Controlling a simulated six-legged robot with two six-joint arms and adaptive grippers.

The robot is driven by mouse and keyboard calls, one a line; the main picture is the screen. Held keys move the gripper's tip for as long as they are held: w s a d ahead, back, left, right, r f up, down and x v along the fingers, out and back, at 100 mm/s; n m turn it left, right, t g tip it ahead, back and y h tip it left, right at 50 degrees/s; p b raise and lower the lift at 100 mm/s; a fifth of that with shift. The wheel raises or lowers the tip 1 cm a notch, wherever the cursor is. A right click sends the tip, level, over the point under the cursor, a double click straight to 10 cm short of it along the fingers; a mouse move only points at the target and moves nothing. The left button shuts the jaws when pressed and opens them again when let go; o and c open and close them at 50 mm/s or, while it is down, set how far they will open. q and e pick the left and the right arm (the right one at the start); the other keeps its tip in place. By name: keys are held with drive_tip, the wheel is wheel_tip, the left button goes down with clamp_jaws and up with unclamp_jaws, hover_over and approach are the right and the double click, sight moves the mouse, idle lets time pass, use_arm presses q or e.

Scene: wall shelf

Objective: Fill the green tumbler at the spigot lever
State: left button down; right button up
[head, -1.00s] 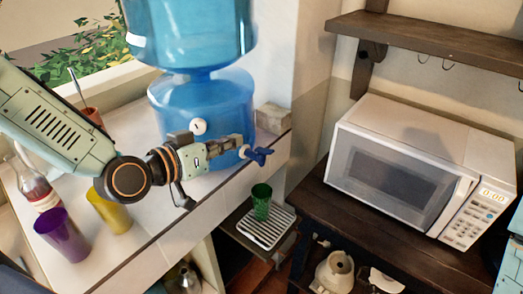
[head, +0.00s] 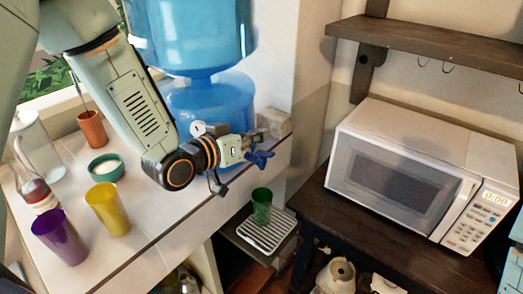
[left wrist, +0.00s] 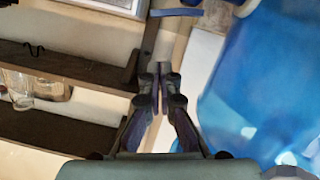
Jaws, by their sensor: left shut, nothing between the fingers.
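The green tumbler (head: 262,206) stands upright on the slatted drip tray (head: 268,236), below and just right of the blue spigot lever (head: 260,158). The spigot is on the blue water dispenser (head: 205,98). My left gripper (head: 252,142) is shut and empty, close to the lever at its upper left; I cannot tell whether they touch. In the left wrist view its fingertips (left wrist: 162,72) meet with nothing between them. The inside of the tumbler is too small to read. My right gripper does not show.
A yellow cup (head: 108,208), a purple cup (head: 60,236), a bottle (head: 35,188) and a teal bowl (head: 105,168) stand on the counter at left. A white microwave (head: 410,175) sits on the dark table at right. A wall shelf (head: 440,38) hangs above it.

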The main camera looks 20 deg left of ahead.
sight(262, 152)
use_arm(q)
drive_tip(key=f, duration=0.2)
drive_tip(key=d+f, duration=0.1)
drive_tip(key=f, duration=0.1)
drive_tip(key=shift+s, duration=0.1)
drive_tip(key=shift+d, duration=0.15)
drive_tip(key=shift+f, duration=0.1)
idle(0.3)
